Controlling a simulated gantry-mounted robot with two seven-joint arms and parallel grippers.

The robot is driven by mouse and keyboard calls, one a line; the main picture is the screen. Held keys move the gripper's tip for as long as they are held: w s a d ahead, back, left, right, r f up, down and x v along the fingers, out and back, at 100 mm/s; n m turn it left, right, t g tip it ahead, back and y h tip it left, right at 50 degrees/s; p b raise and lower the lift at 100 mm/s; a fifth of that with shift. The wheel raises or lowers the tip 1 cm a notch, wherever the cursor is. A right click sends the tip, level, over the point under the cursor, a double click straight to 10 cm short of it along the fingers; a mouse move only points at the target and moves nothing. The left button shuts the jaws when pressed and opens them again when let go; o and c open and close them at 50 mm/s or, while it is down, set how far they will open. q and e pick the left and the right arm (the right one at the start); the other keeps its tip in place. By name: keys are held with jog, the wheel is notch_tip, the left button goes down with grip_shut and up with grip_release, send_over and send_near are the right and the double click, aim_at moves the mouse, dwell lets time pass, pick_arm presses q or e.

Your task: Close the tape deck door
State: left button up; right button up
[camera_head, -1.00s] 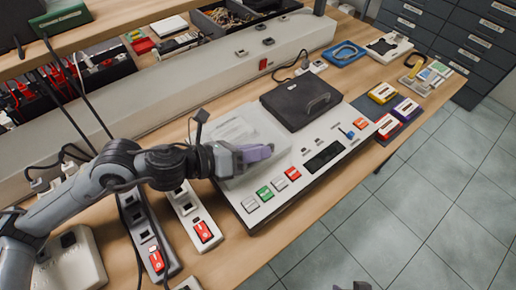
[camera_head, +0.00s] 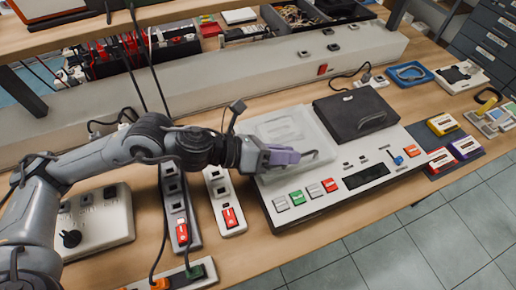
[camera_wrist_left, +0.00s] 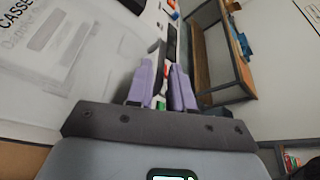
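The tape deck (camera_head: 345,200) is a white unit lying flat on the wooden bench, with coloured buttons along its front edge. A pale translucent cover (camera_head: 282,128), apparently its door, is on the left part; whether it is fully down is unclear. A black panel with a handle (camera_head: 352,114) is on the right part. Contact with the cover cannot be told. My right gripper is not in view.
Power strips with red switches (camera_head: 230,217) lie left of the deck. A long pale rail (camera_head: 200,90) runs behind it. Cassettes (camera_head: 442,124) lie to the right, near a blue tray (camera_head: 411,73). Open floor is beyond the bench's front edge.

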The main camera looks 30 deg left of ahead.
pick_arm(q)
jog(key=v, duration=0.5)
jog(key=shift+s+a, duration=0.2)
jog(key=shift+a, duration=0.15)
jog(key=shift+s+a+r, duration=0.25)
jog(key=shift+s+a, duration=0.2)
jog(key=shift+s, duration=0.05)
